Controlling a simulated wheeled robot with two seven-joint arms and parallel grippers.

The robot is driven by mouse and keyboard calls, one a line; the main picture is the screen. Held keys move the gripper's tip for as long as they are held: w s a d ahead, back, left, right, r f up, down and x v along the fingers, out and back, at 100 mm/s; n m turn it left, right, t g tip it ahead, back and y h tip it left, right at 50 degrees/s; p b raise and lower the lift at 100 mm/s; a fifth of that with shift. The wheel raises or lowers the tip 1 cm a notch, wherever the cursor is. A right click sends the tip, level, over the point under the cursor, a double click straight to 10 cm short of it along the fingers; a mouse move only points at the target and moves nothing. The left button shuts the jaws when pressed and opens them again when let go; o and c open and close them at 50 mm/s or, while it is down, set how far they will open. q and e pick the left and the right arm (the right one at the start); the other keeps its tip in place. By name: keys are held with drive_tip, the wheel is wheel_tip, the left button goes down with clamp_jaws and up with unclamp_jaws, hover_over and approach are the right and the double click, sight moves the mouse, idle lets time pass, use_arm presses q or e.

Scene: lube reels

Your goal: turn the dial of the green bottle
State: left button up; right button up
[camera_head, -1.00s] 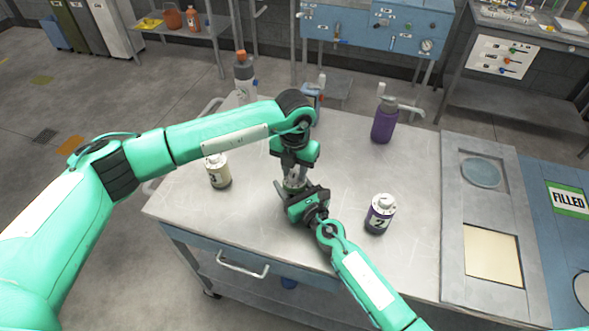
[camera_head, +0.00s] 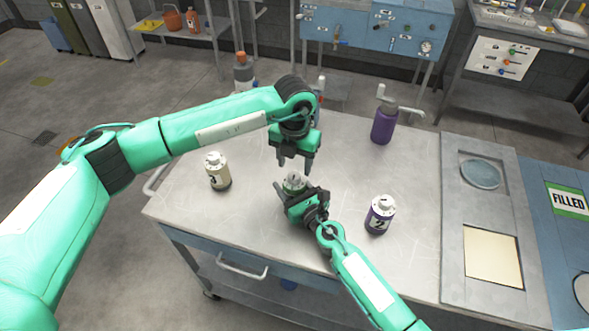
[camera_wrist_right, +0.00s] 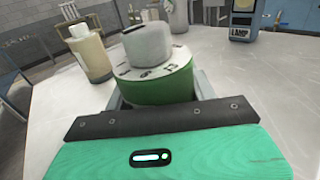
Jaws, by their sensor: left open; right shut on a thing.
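The green bottle (camera_wrist_right: 160,88) stands between my right gripper's fingers, with a grey dial (camera_wrist_right: 148,43) on its numbered top. In the head view only its top (camera_head: 294,181) shows. My right gripper (camera_head: 292,191) is shut on the bottle from the front right; its body hides the bottle's lower part. My left gripper (camera_head: 295,164) points down above and slightly behind the bottle. It is open and empty, and its fingertips are apart from the dial.
A cream bottle (camera_head: 217,171) stands to the left and a purple bottle (camera_head: 379,215) to the right. A purple pump bottle (camera_head: 384,124) and a grey bottle with an orange cap (camera_head: 243,72) stand farther back. The table's right middle (camera_head: 350,165) is clear.

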sight(295, 175)
use_arm(q)
wheel_tip(295, 175, up, 8)
drive_tip(key=shift+r, duration=0.2)
use_arm(e)
drive_tip(key=o, duration=1.2)
